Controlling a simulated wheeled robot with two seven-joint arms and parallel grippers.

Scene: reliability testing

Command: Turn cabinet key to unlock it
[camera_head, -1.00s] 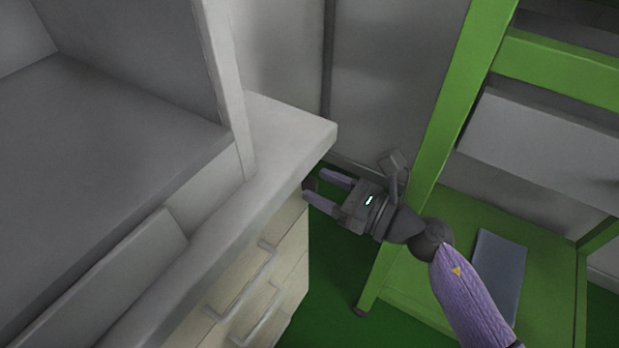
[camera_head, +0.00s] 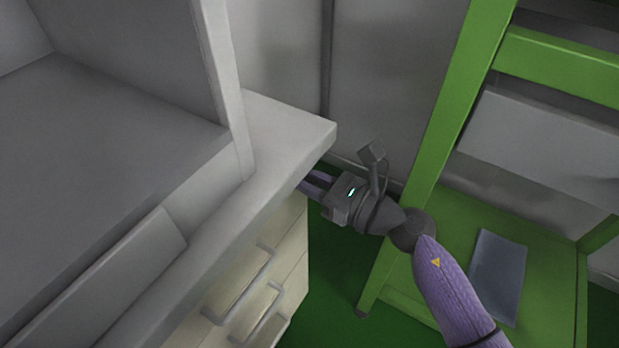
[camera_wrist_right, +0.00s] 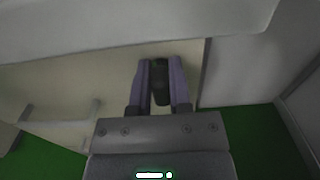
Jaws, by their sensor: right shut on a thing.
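The cabinet (camera_head: 285,262) is beige with grey bar handles and stands under a grey worktop. My right gripper (camera_head: 306,184) reaches in from the right to the cabinet's upper part, just under the worktop's edge. In the right wrist view the gripper (camera_wrist_right: 160,75) is shut on a dark key (camera_wrist_right: 160,82), which sits between its two purple fingers against the cabinet front (camera_wrist_right: 100,85). In the head view the fingertips and the key are hidden under the worktop. My left gripper is not in view.
The grey worktop (camera_head: 285,135) overhangs the cabinet closely above my right gripper. A green rack (camera_head: 435,150) with a flat blue-grey item (camera_head: 497,277) on its lower shelf stands to the right. Green floor shows between the rack and the cabinet.

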